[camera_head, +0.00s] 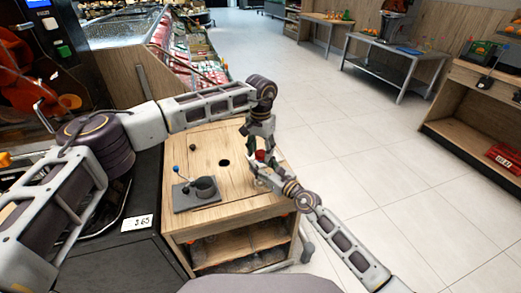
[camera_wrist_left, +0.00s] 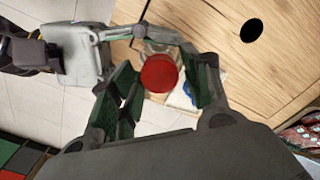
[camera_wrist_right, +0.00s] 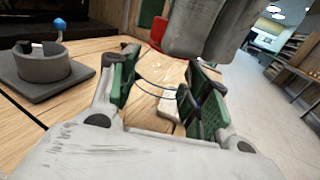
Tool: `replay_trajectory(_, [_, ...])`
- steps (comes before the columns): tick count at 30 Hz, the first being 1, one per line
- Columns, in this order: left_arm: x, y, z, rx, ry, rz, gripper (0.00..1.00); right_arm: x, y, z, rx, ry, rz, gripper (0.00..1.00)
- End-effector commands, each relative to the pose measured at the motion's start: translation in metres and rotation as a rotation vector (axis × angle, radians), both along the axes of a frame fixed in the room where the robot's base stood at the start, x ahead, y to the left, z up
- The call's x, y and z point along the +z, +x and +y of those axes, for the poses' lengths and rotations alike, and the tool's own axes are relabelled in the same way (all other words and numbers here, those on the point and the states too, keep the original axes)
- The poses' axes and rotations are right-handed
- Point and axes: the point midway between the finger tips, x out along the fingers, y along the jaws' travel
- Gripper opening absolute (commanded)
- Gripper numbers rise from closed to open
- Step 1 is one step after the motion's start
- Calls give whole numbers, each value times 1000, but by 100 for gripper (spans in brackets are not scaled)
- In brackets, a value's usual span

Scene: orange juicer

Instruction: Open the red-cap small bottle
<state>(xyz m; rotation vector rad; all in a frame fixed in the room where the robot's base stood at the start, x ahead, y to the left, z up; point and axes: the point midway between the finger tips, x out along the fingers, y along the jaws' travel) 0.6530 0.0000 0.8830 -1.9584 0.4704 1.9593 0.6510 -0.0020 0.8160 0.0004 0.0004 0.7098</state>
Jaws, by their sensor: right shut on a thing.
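The small bottle stands at the right side of the wooden cart top. Its red cap (camera_head: 260,155) shows in the head view and from above in the left wrist view (camera_wrist_left: 159,73). Its clear body (camera_wrist_right: 157,80) shows in the right wrist view. My right gripper (camera_wrist_right: 155,88) is shut on the body from the side, below the cap. My left gripper (camera_wrist_left: 162,82) points down over the bottle with its fingers apart on either side of the cap. A gap shows between the cap and the fingers. The bottle's base is partly hidden.
A grey juicer base (camera_head: 195,193) with a blue-knobbed lever sits on the cart (camera_head: 205,150) at the left. A round hole (camera_head: 224,162) is in the cart top near the bottle. A dark counter with a price card (camera_head: 137,223) stands left. Open floor lies right.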

Motion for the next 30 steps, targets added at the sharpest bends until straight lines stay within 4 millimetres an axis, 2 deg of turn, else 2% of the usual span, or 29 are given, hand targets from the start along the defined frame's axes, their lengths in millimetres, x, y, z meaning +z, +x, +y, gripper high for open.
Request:
replay_trajectory(1, [0,0,0,0,0,0,37,0,0,0,0,0,0,0])
replay_trajectory(9, [0,0,0,0,0,0,4,0,0,0,0,0,0,0])
replay_trajectory(17, [0,0,0,61,0,0,4,0,0,0,0,0,0,0])
replay_trajectory(30, [0,0,0,412,0,0,4,0,0,0,0,0,0,0])
